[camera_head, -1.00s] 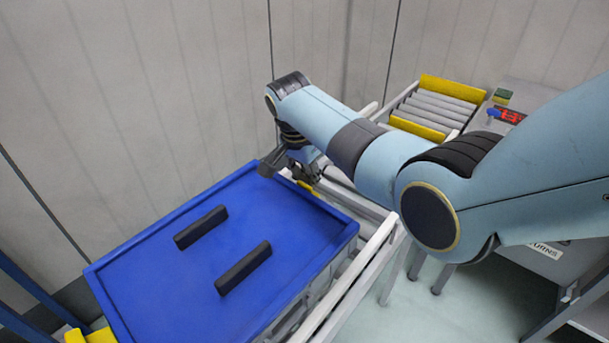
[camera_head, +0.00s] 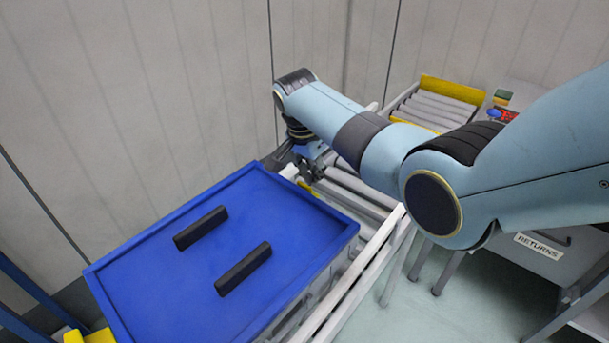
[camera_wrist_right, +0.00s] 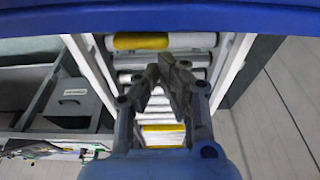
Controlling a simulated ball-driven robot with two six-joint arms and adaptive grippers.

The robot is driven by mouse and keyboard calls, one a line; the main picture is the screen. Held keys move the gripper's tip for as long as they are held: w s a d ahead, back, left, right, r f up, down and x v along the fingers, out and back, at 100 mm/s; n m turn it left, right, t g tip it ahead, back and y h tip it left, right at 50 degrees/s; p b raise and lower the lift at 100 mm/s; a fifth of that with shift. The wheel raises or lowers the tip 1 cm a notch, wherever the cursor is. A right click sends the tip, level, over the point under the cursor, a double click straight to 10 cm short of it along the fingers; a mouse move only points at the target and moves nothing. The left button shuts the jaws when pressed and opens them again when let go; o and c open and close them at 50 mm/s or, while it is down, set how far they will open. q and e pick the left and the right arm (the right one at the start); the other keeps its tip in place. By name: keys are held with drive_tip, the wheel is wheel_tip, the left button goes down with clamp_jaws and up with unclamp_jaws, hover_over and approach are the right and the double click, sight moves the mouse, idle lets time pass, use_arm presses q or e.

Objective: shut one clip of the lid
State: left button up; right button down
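A blue lid (camera_head: 290,215) with two dark bars (camera_head: 201,227) on top lies on a tote, whose side is mostly hidden. A yellow piece (camera_head: 90,336), perhaps a clip, sticks out at the lid's near-left end. Another yellow patch (camera_head: 304,184) shows at the far end, partly behind my right gripper (camera_head: 312,168). I cannot tell whether it is a clip. My right gripper is just beyond the lid's far-right edge, apart from it. In the right wrist view its fingertips (camera_wrist_right: 161,68) meet with nothing between them; the lid's blue edge (camera_wrist_right: 160,18) crosses the top. My left gripper is out of view.
A roller conveyor with pale rails (camera_head: 362,262) runs beneath the tote and on behind my right arm. Yellow-edged rollers (camera_head: 440,103) stand at the back. A grey cabinet marked RETURNS (camera_head: 540,246) is at right. A panelled wall (camera_head: 150,100) closes the far side.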

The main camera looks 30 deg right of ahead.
drive_tip(key=shift+r, duration=0.1)
drive_tip(key=d+p+v, duration=0.2)
drive_tip(key=p+v, duration=0.6)
drive_tip(key=v, duration=0.1)
drive_tip(key=shift+w+r+p, duration=0.35)
drive_tip(key=shift+w+r, duration=0.05)
drive_tip(key=shift+r, duration=0.15)
